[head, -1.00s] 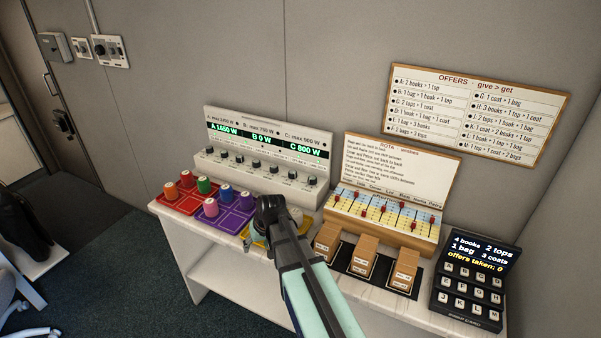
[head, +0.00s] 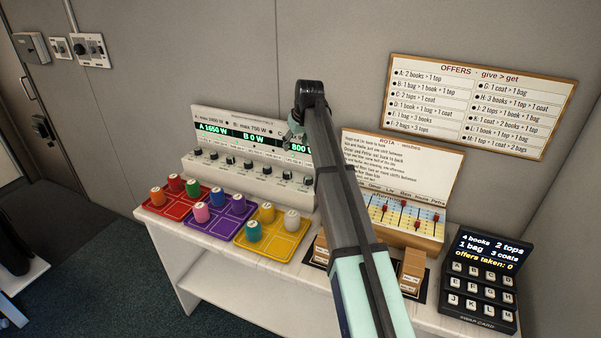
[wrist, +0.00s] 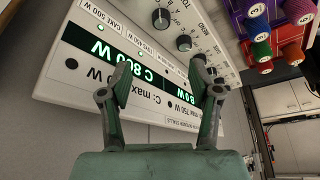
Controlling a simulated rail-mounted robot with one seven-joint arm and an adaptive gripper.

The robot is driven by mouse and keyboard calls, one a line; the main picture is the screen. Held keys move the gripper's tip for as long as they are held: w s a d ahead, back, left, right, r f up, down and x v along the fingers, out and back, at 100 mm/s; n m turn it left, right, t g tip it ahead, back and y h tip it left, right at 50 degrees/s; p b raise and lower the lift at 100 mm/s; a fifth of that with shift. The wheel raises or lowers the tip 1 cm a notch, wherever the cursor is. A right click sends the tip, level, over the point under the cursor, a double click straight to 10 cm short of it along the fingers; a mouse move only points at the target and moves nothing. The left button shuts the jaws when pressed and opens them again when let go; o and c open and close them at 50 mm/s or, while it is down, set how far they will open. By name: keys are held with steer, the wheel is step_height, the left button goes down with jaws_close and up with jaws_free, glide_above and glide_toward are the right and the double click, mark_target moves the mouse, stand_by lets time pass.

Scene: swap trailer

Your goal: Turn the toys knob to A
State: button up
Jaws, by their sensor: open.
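The white control panel (head: 235,176) stands against the wall with a row of small black knobs (head: 231,160) below its green displays, which read A 1650 W, B 0 W and part of C 800 W. Which knob is the toys knob I cannot tell; the labels are too small or cut off. My gripper (head: 294,138) is at the panel's right end, partly behind my arm. In the wrist view my gripper (wrist: 160,66) is open and empty, its fingers over the display strip. Two black knobs (wrist: 184,43) lie just beyond the fingertips, apart from them.
Red (head: 160,208), purple (head: 196,223) and yellow (head: 262,247) trays with coloured pegs stand before the panel. The rota board (head: 400,165) with sliders is to the right, partly behind my arm. A black keypad (head: 477,290) stands at the far right.

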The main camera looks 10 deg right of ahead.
mark_target(287, 173)
steer(key=p+x, duration=0.4)
steer(key=x, duration=1.3)
steer(key=shift+a, duration=0.2)
steer(key=c, duration=1.1)
